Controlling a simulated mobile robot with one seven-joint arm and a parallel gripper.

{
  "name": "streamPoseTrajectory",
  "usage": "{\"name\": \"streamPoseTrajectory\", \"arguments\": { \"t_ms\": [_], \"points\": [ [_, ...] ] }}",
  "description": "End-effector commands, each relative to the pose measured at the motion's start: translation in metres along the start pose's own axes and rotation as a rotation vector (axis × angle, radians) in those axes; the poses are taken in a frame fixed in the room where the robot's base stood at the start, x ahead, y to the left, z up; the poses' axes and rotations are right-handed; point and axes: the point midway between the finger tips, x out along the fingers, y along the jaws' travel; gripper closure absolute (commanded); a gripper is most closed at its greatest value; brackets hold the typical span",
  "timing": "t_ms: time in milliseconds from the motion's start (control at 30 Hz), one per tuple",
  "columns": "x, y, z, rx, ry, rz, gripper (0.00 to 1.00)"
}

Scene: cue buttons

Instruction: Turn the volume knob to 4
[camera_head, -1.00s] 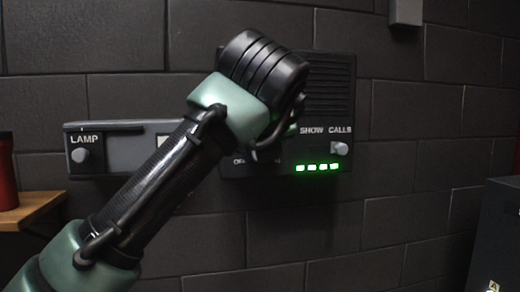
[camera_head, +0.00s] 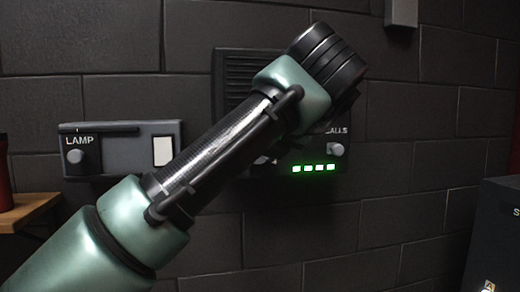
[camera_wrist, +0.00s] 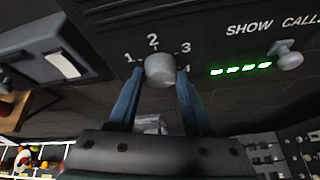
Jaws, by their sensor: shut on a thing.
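The volume knob (camera_wrist: 160,69) is a round grey knob in the wrist view, with marks 1, 2, 3 and a partly covered 4 around it. My gripper (camera_wrist: 158,76) has its two blue fingers on either side of the knob and is shut on it. No pointer on the knob shows clearly, so its setting cannot be told. In the head view my arm covers the knob. The dark panel (camera_head: 232,75) with a slatted grille carries the knob and a row of lit green bars (camera_head: 314,168).
A SHOW CALLS button (camera_wrist: 288,56) sits right of the knob, above the green bars. A grey LAMP box (camera_head: 115,160) with a knob and a white switch is on the wall to the left. A wooden shelf (camera_head: 25,211) is at far left and a dark cabinet (camera_head: 495,230) at right.

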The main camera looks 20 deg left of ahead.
Motion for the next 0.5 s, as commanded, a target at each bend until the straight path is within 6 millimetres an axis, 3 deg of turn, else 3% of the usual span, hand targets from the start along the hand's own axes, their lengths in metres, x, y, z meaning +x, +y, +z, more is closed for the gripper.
{"name": "streamPoseTrajectory", "arguments": {
  "t_ms": [300,333,500],
  "points": [
    [0.0016,-0.0006,-0.0028,0.006,0.008,0.001,1.0],
    [0.0016,-0.0006,-0.0028,0.006,0.008,0.001,0.48],
    [0.0012,-0.0004,-0.002,0.004,0.005,0.001,0.2]
  ]
}}
